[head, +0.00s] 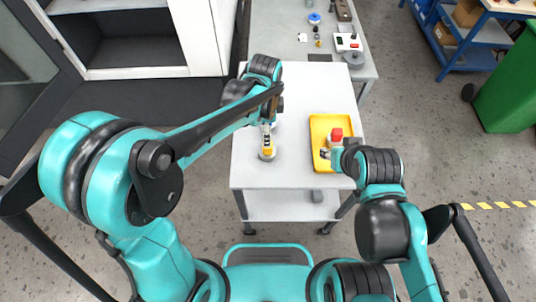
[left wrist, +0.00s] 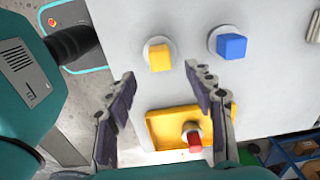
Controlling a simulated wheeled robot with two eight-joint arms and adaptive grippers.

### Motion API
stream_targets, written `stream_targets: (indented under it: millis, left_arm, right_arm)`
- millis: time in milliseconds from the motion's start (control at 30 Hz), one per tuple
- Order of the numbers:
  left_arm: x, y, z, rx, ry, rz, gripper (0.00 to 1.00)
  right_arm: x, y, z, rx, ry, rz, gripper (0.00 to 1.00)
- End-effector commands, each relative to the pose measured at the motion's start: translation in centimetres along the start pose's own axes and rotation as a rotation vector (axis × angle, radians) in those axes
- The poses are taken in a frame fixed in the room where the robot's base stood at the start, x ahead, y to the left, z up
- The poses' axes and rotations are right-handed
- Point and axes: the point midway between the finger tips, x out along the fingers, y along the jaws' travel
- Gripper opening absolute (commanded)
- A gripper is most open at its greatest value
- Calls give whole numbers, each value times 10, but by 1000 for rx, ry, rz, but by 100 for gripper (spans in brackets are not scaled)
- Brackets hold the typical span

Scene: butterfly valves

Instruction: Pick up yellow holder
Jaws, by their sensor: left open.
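The yellow holder (left wrist: 160,57) is a yellow block on a pale round base. It stands on the white table (head: 297,90). In the left wrist view it lies just beyond and between the fingertips of my left gripper (left wrist: 158,74), which is open and empty. In the head view my left gripper is over the left part of the table and partly hides what is under it. My right gripper (head: 326,153) is low over the yellow tray (head: 320,122), beside a red-topped holder (head: 336,133); its fingers are too small to read.
A blue holder (left wrist: 231,46) stands beside the yellow one. The red-topped holder sits in the yellow tray. A grey bench (head: 285,42) with small parts is behind the table. A white cabinet (head: 203,45) is at the back left, and a green bin (head: 507,95) is at the right.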

Motion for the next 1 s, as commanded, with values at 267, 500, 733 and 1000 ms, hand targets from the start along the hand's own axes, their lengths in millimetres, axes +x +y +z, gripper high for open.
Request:
stream_targets:
  millis: [267,500,733,1000]
  left_arm:
    - [28,-1,-5,42,-6,15,53]
    - [53,-1,-3,40,-6,14,53]
    - [84,-1,-2,40,-6,13,53]
    - [83,-1,-2,39,-6,13,38]
  right_arm:
    - [6,0,4,0,0,0,40]
    - [15,0,11,0,0,0,40]
    - [24,0,17,0,0,0,40]
    - [23,0,16,0,0,0,40]
